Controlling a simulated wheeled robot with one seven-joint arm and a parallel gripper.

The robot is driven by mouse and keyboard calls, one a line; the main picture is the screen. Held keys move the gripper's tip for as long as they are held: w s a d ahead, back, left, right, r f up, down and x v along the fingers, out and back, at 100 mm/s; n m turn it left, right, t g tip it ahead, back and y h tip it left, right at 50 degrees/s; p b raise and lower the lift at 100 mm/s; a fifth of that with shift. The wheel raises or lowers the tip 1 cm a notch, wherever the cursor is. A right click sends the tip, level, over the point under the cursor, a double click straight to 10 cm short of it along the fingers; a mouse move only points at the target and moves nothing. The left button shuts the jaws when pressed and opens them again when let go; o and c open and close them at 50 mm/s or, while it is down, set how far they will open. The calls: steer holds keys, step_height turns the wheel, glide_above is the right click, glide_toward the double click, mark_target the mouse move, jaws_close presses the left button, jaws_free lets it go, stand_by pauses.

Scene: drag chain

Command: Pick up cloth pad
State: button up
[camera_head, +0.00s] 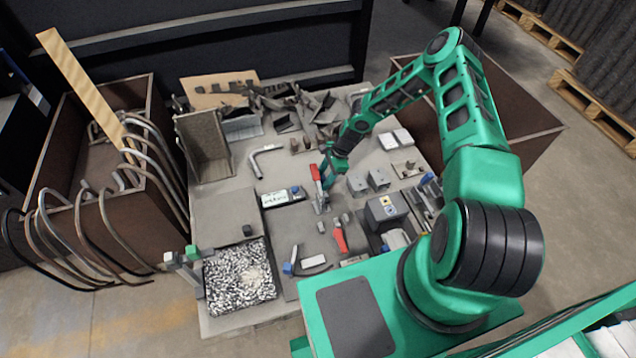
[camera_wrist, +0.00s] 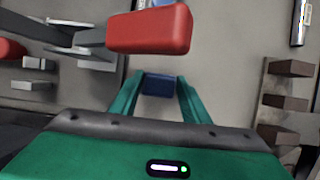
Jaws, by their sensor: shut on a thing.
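A small dark blue block (camera_wrist: 158,87), which looks like the cloth pad, sits between the green fingertips of my gripper (camera_wrist: 158,84) in the wrist view. The fingers touch it on both sides, so my gripper is shut on it. In the head view my gripper (camera_head: 330,178) is low over the middle of the table, just right of a red-handled clamp. The pad cannot be made out there. Whether it touches the table is unclear.
The red clamp handle (camera_head: 316,174) stands close beside my gripper; its red grip (camera_wrist: 150,29) also shows large in the wrist view. Grey blocks (camera_head: 378,178) stand to the right. A tray of metal chips (camera_head: 207,294) is at the front left. The table's left middle is fairly clear.

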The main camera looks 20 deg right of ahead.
mark_target(323, 178)
step_height(323, 178, up, 18)
stand_by(0.7)
